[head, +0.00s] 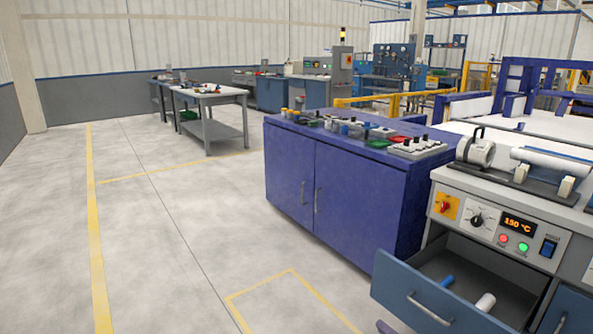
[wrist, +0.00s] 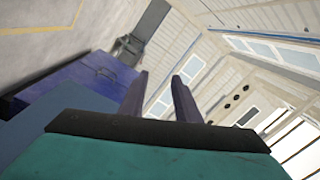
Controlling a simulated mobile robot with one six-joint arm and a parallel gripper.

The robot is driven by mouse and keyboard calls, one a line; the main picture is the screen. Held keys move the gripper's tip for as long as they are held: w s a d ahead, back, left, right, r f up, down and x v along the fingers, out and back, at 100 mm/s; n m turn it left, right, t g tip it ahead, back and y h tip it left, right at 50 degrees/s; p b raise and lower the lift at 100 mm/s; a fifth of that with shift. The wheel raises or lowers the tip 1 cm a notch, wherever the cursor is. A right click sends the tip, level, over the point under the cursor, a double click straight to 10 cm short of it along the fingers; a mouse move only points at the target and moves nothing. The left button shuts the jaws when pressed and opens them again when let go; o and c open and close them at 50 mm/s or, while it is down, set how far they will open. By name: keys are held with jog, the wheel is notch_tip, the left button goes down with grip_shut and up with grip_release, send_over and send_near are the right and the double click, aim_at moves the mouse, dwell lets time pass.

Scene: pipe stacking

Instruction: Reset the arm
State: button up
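My gripper (wrist: 159,75) shows in the wrist view with its two dark fingers apart and nothing between them. It points across the tilted hall, with walls and windows beyond. My arm is not clearly visible in the head view. An open blue drawer (head: 413,293) at the lower right of the head view holds a short blue pipe (head: 446,281) and a short white pipe (head: 485,303), apart from each other. A longer white pipe (head: 553,163) lies on the machine (head: 475,186) above the drawer.
A blue cabinet (head: 290,172) with several small parts on top stands left of the machine. A grey worktable (head: 209,99) stands farther back. The floor (head: 150,220) at the left, with yellow lines, is clear. The open drawer juts out at the front right.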

jog(key=s+a+n+g+y+p, duration=0.15)
jog(key=a+g+p, duration=0.3)
jog(key=a, duration=0.55)
jog(key=s+a+f+n+g+h+p, duration=0.1)
jog(key=s+a+f+n+g+p, duration=0.15)
jog(key=s+a+g+p, duration=0.4)
jog(key=s+a+f+n+g+h+p, duration=0.1)
jog(key=s+a+f+n+g+p, duration=0.25)
jog(key=s+a, duration=0.55)
jog(key=s+d+f+g+h+p, duration=0.2)
jog(key=s+d+h+p, duration=0.1)
jog(key=s, duration=0.3)
jog(key=s+d+f+g+h+p, duration=0.2)
jog(key=s+g+h+p, duration=0.15)
jog(key=s, duration=0.35)
jog(key=s+d+f+m+h, duration=0.2)
jog(key=d+h, duration=0.3)
jog(key=d, duration=0.6)
jog(key=shift+d+f+m, duration=0.15)
jog(key=shift+f+m, duration=0.05)
jog(key=shift+m, duration=0.15)
